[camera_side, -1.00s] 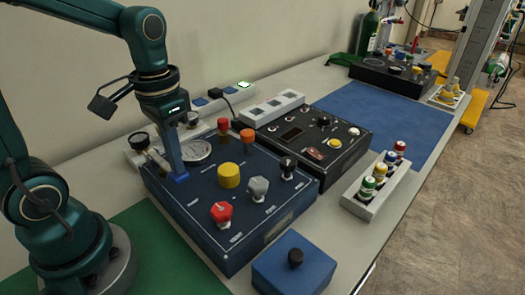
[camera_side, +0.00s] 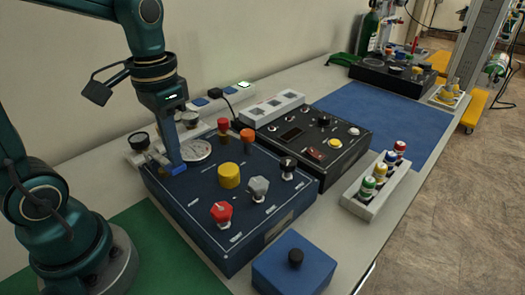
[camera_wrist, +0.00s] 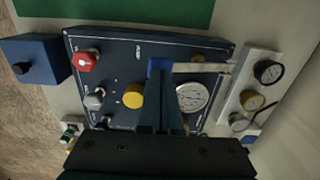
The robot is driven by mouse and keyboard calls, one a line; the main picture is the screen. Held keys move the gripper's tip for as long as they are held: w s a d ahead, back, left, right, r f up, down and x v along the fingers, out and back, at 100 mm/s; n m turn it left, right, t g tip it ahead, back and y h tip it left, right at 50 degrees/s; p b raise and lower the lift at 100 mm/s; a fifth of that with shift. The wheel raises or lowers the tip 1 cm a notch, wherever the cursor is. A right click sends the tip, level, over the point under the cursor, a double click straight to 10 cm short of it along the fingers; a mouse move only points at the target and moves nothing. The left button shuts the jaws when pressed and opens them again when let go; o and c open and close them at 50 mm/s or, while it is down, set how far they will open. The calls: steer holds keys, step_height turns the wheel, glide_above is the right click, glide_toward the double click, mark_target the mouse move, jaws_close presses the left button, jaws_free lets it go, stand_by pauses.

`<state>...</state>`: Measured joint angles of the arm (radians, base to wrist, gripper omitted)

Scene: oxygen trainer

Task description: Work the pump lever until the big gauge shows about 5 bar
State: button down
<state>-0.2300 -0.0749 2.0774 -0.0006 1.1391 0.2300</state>
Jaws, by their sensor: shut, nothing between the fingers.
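The navy pump panel (camera_side: 215,218) stands on the bench. The pump lever, a pale grey bar (camera_wrist: 203,67), runs sideways near the panel's edge in the wrist view. My gripper (camera_side: 177,169) is shut, pointing down, with its blue fingertips (camera_wrist: 160,68) at the lever's inner end. They look in contact, but I cannot be sure. The big gauge (camera_wrist: 193,97) is a white round dial beside the fingers. It also shows in the side view (camera_side: 197,150), partly hidden by my gripper. Its needle is too small to read.
The panel carries a yellow knob (camera_side: 229,175), a red knob (camera_side: 221,212), a grey knob (camera_side: 259,188) and a black one (camera_side: 288,166). A white block with small gauges (camera_wrist: 262,85) stands beside it. A blue box (camera_side: 294,268) lies in front.

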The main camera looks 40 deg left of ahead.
steer(key=shift+f, duration=1.8)
steer(key=shift+r, duration=1.95)
steer(key=shift+f, duration=1.95)
steer(key=shift+r, duration=1.95)
steer(key=shift+r, duration=3.5)
